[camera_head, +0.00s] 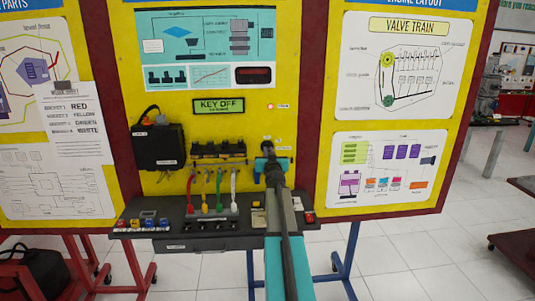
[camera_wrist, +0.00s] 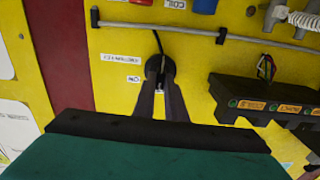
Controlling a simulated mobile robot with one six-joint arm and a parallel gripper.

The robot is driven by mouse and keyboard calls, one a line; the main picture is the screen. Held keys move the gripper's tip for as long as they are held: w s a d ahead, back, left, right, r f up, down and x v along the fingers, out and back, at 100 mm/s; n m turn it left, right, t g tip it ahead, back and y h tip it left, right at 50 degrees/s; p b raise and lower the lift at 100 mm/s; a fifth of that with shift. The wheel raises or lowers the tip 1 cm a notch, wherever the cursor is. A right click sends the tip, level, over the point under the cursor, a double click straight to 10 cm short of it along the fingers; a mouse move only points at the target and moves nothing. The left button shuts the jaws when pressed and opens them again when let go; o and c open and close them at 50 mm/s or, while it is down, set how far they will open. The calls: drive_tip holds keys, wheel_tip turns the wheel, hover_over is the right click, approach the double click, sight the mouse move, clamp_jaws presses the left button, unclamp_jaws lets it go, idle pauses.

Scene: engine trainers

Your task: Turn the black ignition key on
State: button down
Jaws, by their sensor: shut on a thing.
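The black ignition key (camera_wrist: 154,66) sits at a round dark switch on the yellow panel in the wrist view, with small white labels beside it. My gripper (camera_wrist: 161,84) reaches it from below in that view, its two dark fingers close together and shut on the key. The fingers partly cover the key, so its exact angle is hard to tell. In the head view my gripper (camera_head: 270,150) is against the panel and hides the key. A green display (camera_head: 219,105) above reads "KEY OFF".
A grey shelf (camera_head: 175,229) with switches juts out below the panel. Coloured cables (camera_head: 219,190) hang left of my arm, under a black connector block (camera_head: 218,149). A black box (camera_head: 157,146) is farther left. In the wrist view a dark block (camera_wrist: 262,100) juts out right of my fingers.

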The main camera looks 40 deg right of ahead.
drive_tip(key=shift+w+r+m, duration=0.1)
drive_tip(key=shift+m, duration=0.2)
drive_tip(key=m, duration=0.5)
drive_tip(key=shift+d, duration=0.1)
drive_tip(key=m, duration=0.6)
idle(0.6)
drive_tip(key=c, duration=1.8)
unclamp_jaws()
drive_tip(key=shift+d, duration=0.1)
drive_tip(key=shift+s+b, duration=0.2)
drive_tip(key=shift+b, duration=0.1)
